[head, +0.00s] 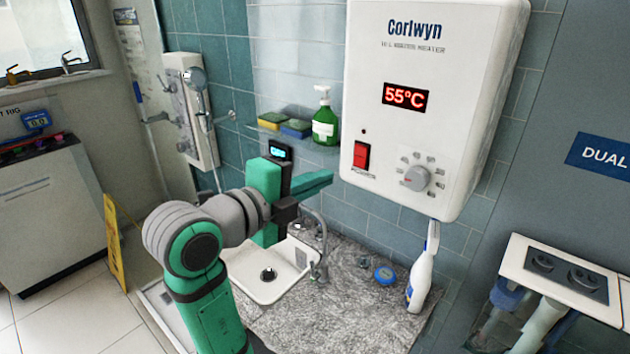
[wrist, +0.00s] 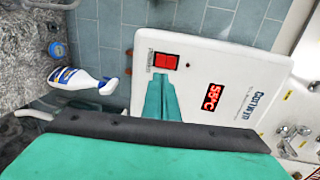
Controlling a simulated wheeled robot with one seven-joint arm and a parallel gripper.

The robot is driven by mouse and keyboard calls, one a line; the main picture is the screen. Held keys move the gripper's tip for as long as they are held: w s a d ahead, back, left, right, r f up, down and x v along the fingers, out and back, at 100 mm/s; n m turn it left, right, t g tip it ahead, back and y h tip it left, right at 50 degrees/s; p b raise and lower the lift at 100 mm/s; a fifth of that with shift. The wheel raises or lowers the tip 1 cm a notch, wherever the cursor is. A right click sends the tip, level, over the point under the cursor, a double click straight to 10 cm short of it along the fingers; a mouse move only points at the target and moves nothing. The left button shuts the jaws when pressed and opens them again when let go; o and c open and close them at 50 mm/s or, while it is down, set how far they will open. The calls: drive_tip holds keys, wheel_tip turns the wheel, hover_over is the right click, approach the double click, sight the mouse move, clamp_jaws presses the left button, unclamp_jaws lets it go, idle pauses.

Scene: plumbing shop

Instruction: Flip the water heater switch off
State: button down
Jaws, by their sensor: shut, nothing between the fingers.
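The white water heater (head: 440,60) hangs on the tiled wall, with a lit red 55°C display (head: 405,97) and a round dial (head: 416,178). Its red rocker switch (head: 361,156) is at the lower left of the front. My gripper (head: 325,182) is shut and empty, left of the heater and pointing toward the switch side. In the wrist view the heater (wrist: 235,75) appears turned sideways. There the switch (wrist: 166,62) shows just beyond the shut fingertips (wrist: 161,78). I cannot tell whether they touch it, nor which way the rocker is set.
A green soap bottle (head: 325,120) and sponges (head: 272,121) sit on a shelf left of the heater. Below are a sink (head: 262,284), a faucet (head: 318,250), a white spray bottle (head: 421,280) and a blue round item (head: 385,274) on the stone counter.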

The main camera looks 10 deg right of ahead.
sight(359, 163)
drive_tip(key=x, duration=1)
drive_tip(key=shift+w+d, duration=0.1)
